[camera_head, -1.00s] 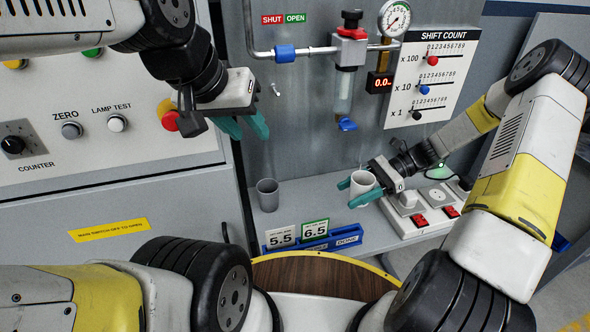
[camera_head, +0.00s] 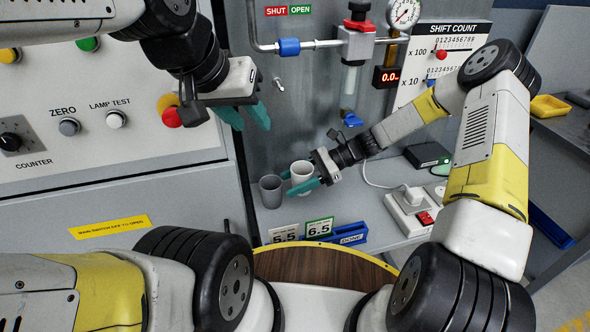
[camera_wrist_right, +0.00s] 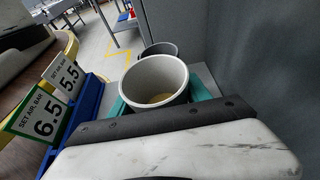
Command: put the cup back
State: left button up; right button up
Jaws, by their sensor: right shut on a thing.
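A white cup (camera_head: 301,173) is held in my right gripper (camera_head: 299,181), whose teal fingers are shut on it from either side. The cup is upright, just right of a grey cup (camera_head: 271,191) that stands on the grey shelf. In the right wrist view the held cup (camera_wrist_right: 155,82) shows its open mouth and a brownish patch inside at the bottom. The grey cup (camera_wrist_right: 160,49) is partly hidden behind it there. Whether the held cup touches the shelf I cannot tell. My left gripper (camera_head: 250,117) is empty, its teal fingers apart, in front of the panel.
A blue rack (camera_head: 350,236) with 5.5 and 6.5 cards stands at the shelf's front. A power strip (camera_head: 408,210) and a black box (camera_head: 427,154) with a cable lie to the right. A valve with a blue spout (camera_head: 351,119) hangs above. A round wooden top (camera_head: 320,268) is nearer.

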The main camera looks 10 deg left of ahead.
jog(key=shift+a, duration=0.35)
jog(key=shift+a+f, duration=0.15)
jog(key=shift+f, duration=0.75)
jog(key=shift+a+f, duration=0.15)
jog(key=shift+f, duration=0.7)
jog(key=o, duration=1.5)
jog(key=shift+f, duration=0.1)
jog(key=shift+c, duration=0.2)
jog(key=v, duration=1.2)
jog(key=shift+r, duration=0.2)
